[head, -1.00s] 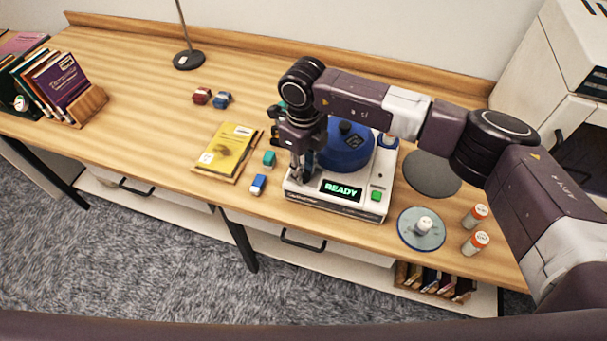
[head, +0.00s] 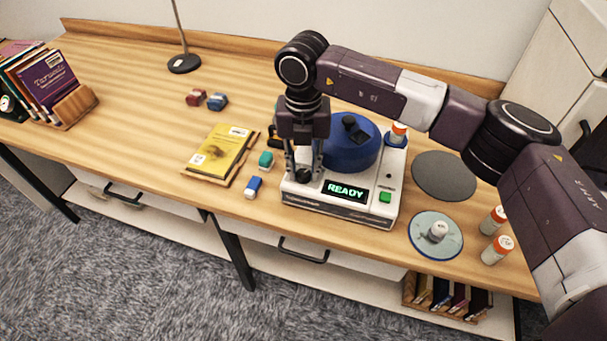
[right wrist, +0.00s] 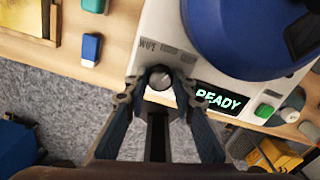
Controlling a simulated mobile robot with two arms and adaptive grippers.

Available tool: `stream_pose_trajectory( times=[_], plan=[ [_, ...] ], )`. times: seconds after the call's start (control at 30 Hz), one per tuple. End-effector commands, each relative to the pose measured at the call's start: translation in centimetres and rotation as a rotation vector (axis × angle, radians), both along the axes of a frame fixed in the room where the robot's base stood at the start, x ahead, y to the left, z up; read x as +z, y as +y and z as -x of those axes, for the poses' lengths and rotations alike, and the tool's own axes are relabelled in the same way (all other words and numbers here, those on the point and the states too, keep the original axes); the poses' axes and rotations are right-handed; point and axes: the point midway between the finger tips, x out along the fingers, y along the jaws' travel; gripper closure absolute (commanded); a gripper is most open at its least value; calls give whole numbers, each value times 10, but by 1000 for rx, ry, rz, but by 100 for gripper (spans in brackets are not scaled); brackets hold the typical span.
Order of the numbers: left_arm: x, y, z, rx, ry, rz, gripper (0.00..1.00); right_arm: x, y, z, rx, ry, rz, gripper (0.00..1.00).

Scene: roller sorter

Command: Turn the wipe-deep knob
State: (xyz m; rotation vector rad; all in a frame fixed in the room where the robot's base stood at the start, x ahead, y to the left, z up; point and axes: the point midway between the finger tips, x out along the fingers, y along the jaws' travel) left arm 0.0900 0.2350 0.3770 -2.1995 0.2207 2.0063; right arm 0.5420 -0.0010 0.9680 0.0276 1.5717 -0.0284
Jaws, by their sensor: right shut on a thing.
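The white machine (head: 335,209) stands on the wooden table, with a blue round lid (head: 352,152) on top and a green "READY" display (head: 345,191) on its front. The wipe-deep knob (right wrist: 159,77) is a small dark round knob at the machine's left corner, below a "WIPE" label (right wrist: 148,43). My right gripper (right wrist: 157,85) points down at that corner and is shut on the knob, one finger on each side. In the head view the right gripper (head: 303,172) stands upright over the knob. My left gripper is not in view.
A green button (head: 385,197) is right of the display. Left of the machine are a blue-and-white block (head: 253,187), a teal block (head: 265,159) and a yellow book (head: 222,152). Right are a grey disc (head: 444,176), a round plate (head: 452,248) and orange-capped bottles (head: 497,249).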

Motion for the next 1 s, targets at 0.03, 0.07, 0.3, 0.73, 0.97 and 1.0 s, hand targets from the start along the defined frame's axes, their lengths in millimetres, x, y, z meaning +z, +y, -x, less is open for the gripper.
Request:
stream_pose_trajectory(
  times=[0.03, 0.07, 0.3, 0.73, 0.97, 1.0],
  plan=[
    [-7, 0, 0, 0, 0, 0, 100, -2, 0, -1, -37, -5, -1, 100],
    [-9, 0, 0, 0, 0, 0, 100, -2, 0, -2, -60, -5, -2, 100],
    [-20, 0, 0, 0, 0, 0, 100, 0, 0, -1, -203, -4, -2, 100],
    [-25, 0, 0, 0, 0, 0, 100, 2, 0, -2, -295, -5, -2, 100],
    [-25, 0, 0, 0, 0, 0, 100, 2, 0, -2, -296, -4, -3, 100],
    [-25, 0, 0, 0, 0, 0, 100, 2, 0, -2, -296, -5, -2, 100]
  ],
)
